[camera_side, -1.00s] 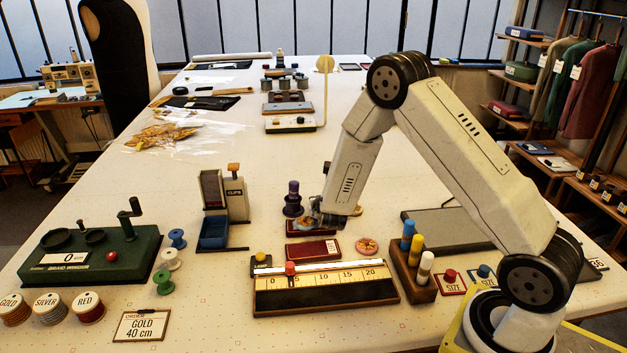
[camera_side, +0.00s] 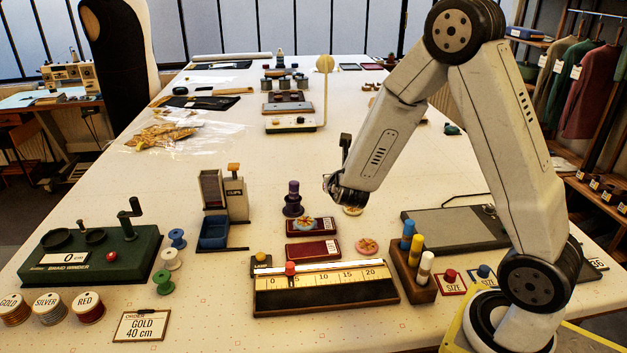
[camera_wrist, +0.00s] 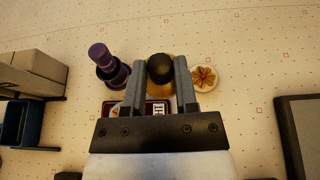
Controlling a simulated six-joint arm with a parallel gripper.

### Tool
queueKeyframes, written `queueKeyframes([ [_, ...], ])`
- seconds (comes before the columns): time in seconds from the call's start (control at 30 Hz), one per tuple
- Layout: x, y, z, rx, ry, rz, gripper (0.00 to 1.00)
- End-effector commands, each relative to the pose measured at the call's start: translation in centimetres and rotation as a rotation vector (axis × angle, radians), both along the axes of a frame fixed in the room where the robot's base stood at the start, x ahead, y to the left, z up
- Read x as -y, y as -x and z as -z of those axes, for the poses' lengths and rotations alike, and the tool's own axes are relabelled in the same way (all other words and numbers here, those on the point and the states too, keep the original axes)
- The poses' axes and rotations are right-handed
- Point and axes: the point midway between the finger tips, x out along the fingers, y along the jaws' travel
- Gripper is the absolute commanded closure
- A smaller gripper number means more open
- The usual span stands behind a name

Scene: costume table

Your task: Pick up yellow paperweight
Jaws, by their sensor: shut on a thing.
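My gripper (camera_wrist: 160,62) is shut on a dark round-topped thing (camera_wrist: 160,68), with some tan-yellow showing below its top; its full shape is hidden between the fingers. In the side view my gripper (camera_side: 338,187) is above the table. In the side view this disc (camera_side: 353,211) is partly hidden under my gripper.
A purple knobbed piece (camera_side: 292,198) stands left of my gripper. A blue flower disc (camera_side: 304,223) lies on a red tray (camera_side: 325,229). A pink flower disc (camera_side: 367,246) lies nearer, by a ruler stand (camera_side: 325,293).

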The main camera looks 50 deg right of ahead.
Motion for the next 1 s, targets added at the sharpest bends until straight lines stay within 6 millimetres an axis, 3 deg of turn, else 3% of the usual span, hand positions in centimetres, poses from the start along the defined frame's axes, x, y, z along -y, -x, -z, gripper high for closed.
queueKeyframes([
  [0.2,-1.0,3.5,-1.7,0.003,0.001,-0.001,1.00],
  [0.5,-2.0,6.7,-3.1,0.002,0.001,-0.001,1.00],
  [1.0,-2.3,8.0,-3.6,0.001,0.000,0.001,1.00],
])
